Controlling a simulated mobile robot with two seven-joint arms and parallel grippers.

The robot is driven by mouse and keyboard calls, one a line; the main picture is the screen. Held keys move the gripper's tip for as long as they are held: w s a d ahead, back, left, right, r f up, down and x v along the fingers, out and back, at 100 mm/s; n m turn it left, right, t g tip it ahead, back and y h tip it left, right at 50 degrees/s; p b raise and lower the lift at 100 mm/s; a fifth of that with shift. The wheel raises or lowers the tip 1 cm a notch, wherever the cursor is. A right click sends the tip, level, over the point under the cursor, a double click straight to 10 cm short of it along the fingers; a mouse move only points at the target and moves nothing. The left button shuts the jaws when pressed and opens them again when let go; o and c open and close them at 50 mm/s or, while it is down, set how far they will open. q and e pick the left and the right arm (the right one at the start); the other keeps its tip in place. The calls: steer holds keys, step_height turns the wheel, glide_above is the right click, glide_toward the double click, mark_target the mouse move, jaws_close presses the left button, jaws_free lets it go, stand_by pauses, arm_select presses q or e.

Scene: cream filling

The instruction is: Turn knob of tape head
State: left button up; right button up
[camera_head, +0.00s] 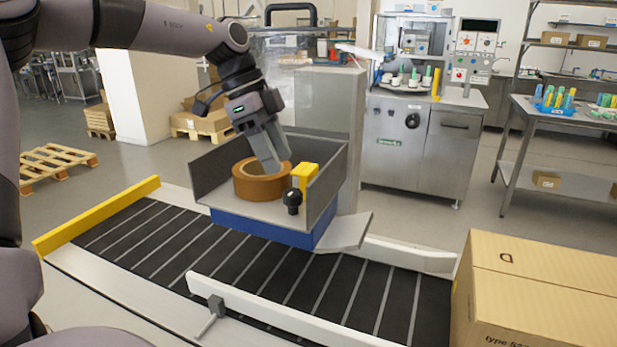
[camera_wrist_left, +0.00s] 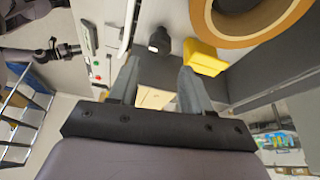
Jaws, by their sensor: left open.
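The black knob (camera_head: 293,198) sits at the front right of the grey tape head (camera_head: 325,193), beside a yellow block (camera_head: 305,172). In the left wrist view the knob (camera_wrist_left: 159,40) lies beyond and between my fingertips, left of the yellow block (camera_wrist_left: 205,58). A brown tape roll (camera_head: 262,187) lies in the tape head; it shows at the top right of the wrist view (camera_wrist_left: 232,41). My left gripper (camera_head: 275,166) is open and empty, pointing down over the tape roll in the head view. It appears apart from the knob. My right gripper cannot be clearly made out.
The tape head stands above a black roller conveyor (camera_head: 330,290) with white side rails (camera_head: 265,313) and a yellow end bar (camera_head: 95,215). A large cardboard box (camera_head: 535,290) is at the right front. A steel machine (camera_head: 420,145) stands behind.

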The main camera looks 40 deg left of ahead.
mark_target(292, 191)
arm_select(q)
steer(key=shift+x, duration=3.5)
steer(key=c, duration=0.8)
